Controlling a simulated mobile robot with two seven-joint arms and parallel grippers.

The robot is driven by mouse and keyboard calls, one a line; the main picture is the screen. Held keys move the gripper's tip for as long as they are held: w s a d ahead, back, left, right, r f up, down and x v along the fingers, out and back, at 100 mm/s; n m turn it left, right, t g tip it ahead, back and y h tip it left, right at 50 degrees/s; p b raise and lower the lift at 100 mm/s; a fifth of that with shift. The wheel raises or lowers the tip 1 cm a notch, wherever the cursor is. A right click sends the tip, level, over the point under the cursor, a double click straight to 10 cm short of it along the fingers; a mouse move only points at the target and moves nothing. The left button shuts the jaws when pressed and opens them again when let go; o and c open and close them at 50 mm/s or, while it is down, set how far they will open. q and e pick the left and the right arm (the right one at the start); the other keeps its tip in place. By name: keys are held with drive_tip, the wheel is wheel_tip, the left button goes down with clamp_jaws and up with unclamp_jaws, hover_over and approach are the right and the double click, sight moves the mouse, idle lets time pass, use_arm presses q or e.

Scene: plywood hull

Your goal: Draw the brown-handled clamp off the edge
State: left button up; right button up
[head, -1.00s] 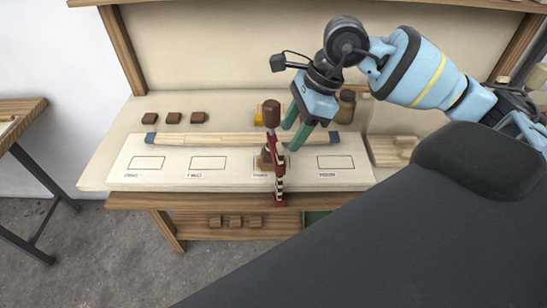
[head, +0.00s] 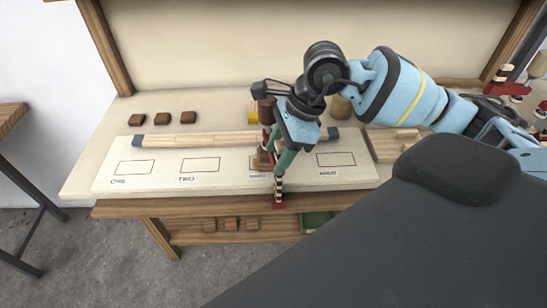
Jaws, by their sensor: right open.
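The brown-handled clamp (head: 278,197) has a red bar with pale bands and stands at the front edge of the bench. Its brown handle (head: 264,107) points up and is partly hidden behind my right gripper. My right gripper (head: 277,158) has green fingers and is open, reaching down at the clamp's bar. The fingers overlap the bar in the picture; I cannot tell whether they touch it. My left gripper is not in view.
A pale wooden strip (head: 200,140) with blue-grey ends lies across a white board (head: 140,183) with outlined, labelled boxes. Several brown blocks (head: 162,118) lie behind it. A wooden tray (head: 385,150) is at right. A shelf (head: 195,239) below holds more blocks and a green box (head: 316,221).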

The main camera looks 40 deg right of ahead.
clamp_jaws()
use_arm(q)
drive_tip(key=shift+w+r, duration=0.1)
use_arm(e)
drive_tip(key=shift+s+a, duration=0.1)
drive_tip(key=shift+s, duration=0.05)
